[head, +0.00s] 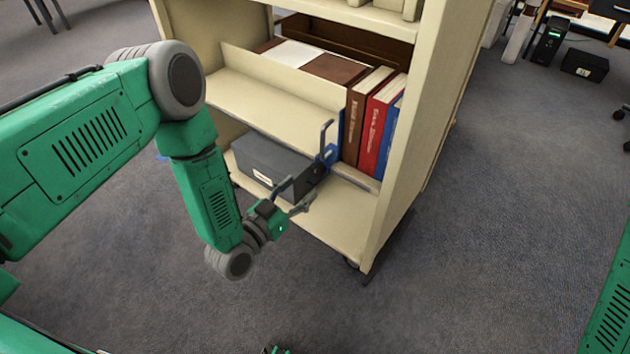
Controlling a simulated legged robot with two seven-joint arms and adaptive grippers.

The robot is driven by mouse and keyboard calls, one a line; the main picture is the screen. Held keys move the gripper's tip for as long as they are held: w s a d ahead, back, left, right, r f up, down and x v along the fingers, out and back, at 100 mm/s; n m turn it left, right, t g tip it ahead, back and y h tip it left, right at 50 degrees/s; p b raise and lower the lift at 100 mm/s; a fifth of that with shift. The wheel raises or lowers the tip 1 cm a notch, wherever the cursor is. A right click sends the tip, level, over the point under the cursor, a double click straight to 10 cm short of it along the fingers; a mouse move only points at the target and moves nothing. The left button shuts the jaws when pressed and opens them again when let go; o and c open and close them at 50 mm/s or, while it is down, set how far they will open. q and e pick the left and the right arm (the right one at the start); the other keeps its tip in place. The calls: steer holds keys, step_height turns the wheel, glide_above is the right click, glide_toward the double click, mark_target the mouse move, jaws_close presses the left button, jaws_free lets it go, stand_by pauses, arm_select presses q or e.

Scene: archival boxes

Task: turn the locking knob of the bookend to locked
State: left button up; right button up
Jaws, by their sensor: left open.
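My left gripper (301,191) is open and empty, in front of the right end of a dark grey archival box (268,163). Its fingers point toward the shelf, below and left of the bookend. I cannot tell whether a finger touches the box.
The cream book cart (404,150) has a side panel close to the right of the books. A brown book (354,120), a red book (378,125) and a blue book (389,140) stand beside the bookend. Carpet (500,220) is clear right of the cart.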

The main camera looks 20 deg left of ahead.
mark_target(315, 175)
arm_select(q)
steer(key=b+x, duration=0.1)
steer(key=x, duration=0.5)
steer(key=shift+b, duration=0.3)
jaws_close()
